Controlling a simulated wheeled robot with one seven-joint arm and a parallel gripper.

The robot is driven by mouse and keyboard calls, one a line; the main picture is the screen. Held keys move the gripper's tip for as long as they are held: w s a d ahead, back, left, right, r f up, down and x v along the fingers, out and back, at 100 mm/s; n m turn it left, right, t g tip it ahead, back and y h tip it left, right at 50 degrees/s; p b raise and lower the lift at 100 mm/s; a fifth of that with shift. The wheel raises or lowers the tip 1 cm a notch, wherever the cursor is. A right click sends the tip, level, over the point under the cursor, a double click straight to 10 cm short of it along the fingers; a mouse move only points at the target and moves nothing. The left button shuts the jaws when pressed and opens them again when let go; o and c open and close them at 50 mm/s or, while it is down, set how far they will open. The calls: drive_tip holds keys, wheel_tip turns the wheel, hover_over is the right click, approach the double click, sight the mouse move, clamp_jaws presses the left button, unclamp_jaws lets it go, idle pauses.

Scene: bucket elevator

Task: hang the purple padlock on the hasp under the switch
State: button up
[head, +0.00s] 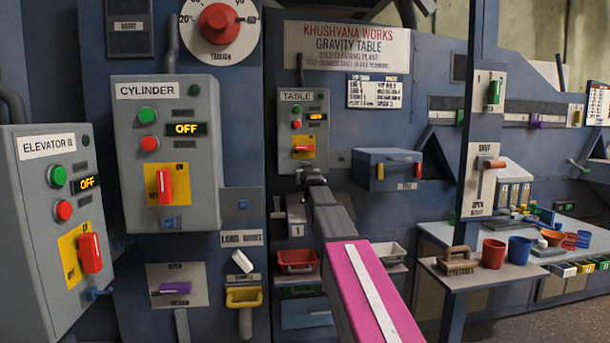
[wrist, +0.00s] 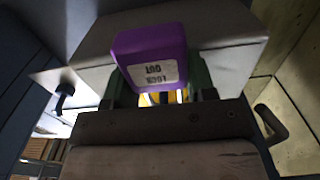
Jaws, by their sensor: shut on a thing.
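My gripper (head: 313,177) is at the lower edge of the grey TABLE box (head: 322,112), with the arm reaching away from me. In the wrist view my gripper (wrist: 158,82) is shut on the purple padlock (wrist: 150,45). The padlock's pale label reads upside down there. Below its body, pale upright bars show against yellow; I cannot tell whether they are its shackle. The TABLE box has a red switch (head: 303,147) on a yellow plate. The hasp under this switch cannot be made out behind my gripper. The padlock is not discernible in the head view.
The grey CYLINDER box (head: 122,130) and ELEVATOR B box (head: 32,185) stand to the left, each with a red switch. A blue-grey box (head: 375,165) is at the right of the TABLE box. A red bin (head: 297,262) sits below. A bent rod (wrist: 268,122) shows at the right in the wrist view.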

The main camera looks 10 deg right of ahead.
drive_tip(key=shift+f, duration=0.75)
idle(0.3)
drive_tip(key=o, duration=1)
drive_tip(key=shift+o, duration=0.2)
drive_tip(key=shift+s, duration=0.1)
drive_tip(key=s, duration=0.9)
drive_tip(key=shift+s+f, duration=0.3)
drive_tip(key=shift+s, duration=0.1)
idle(0.4)
